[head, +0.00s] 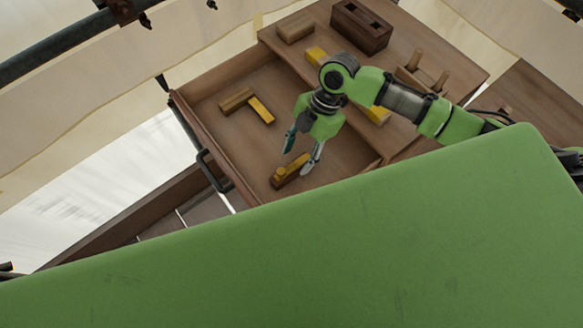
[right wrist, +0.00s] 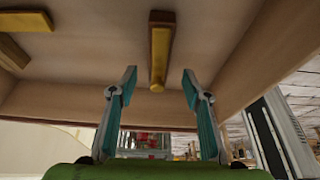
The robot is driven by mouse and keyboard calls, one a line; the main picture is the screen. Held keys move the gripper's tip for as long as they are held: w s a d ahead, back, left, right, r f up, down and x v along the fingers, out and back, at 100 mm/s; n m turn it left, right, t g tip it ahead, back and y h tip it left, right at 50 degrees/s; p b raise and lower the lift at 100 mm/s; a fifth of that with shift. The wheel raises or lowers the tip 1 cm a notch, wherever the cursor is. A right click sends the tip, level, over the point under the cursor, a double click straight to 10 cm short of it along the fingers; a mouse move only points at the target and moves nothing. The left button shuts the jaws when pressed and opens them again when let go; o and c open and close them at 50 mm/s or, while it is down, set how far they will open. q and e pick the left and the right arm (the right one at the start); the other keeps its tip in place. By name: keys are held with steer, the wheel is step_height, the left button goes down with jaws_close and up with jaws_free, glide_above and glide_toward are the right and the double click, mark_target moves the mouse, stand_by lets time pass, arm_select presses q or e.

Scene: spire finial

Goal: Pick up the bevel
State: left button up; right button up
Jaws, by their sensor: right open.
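A narrow brown and yellow tool with a round yellow knob at one end, which looks like the bevel (head: 291,171), lies in the open drawer (head: 238,186) near its front corner. It also shows in the right wrist view (right wrist: 161,45), lying ahead of and between my fingers. My right gripper (head: 297,162) is open and empty, its fingers pointing down close to the tool. In the right wrist view its fingertips (right wrist: 159,72) stand apart on either side of the knobbed end. I cannot tell whether they touch the tool. My left gripper is not in view.
An L-shaped brown and yellow square (head: 262,110) lies elsewhere in the drawer. On the bench top are a dark block with holes (head: 361,27), a small wooden block (head: 295,28) and a yellow piece (head: 316,55). The drawer walls rise close around the gripper.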

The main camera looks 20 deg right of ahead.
mark_target(292, 167)
steer(key=shift+p+x, duration=0.35)
steer(key=shift+x, duration=2)
steer(key=shift+w+f, duration=0.1)
steer(key=shift+f, duration=0.5)
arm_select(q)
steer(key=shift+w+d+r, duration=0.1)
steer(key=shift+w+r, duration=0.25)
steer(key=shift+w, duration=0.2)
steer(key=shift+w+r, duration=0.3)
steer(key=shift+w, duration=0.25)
arm_select(e)
steer(key=c, duration=1.2)
